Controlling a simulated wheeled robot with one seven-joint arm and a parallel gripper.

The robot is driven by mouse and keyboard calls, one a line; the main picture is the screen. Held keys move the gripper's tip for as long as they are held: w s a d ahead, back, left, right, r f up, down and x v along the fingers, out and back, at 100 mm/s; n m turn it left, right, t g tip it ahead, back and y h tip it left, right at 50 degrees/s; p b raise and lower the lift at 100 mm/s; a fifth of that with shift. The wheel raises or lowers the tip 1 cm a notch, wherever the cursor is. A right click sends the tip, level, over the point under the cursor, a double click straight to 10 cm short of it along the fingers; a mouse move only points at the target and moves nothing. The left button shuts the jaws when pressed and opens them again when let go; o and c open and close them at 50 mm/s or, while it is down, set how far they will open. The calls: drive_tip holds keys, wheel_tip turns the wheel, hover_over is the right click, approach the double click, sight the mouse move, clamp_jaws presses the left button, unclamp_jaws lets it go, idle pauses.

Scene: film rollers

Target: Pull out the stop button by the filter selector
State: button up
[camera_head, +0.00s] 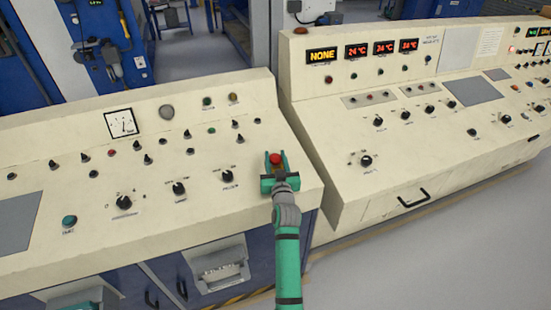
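A red stop button (275,158) sits at the right end of the left cream console. My gripper (276,161) is over that end of the console, its green fingers spread on either side of the button. The fingers look open; whether either one touches the button is too small to tell. The button's base is partly hidden by my gripper. A black selector knob (227,177) is to the left of the button. The printed labels are too small to read, so I cannot tell for sure which knob is the filter selector.
The left console (60,135) also carries more knobs, a dial gauge (121,123) and a teal button (69,221). The right console (330,185), with red displays (356,52) and a black handle (414,198), stands close to my gripper's right. Grey floor is free at lower right.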

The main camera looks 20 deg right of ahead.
clamp_jaws()
drive_tip(key=shift+r, duration=0.8)
drive_tip(key=o, duration=1.3)
unclamp_jaws()
drive_tip(key=shift+s, duration=0.15)
drive_tip(key=shift+s+a, duration=0.1)
drive_tip(key=shift+s, duration=0.25)
drive_tip(key=s, duration=0.3)
drive_tip(key=s+a, duration=0.1)
drive_tip(key=s, duration=0.2)
drive_tip(key=s+a, duration=0.1)
drive_tip(key=s, duration=0.2)
drive_tip(key=shift+s, duration=0.35)
drive_tip(key=shift+d, duration=0.1)
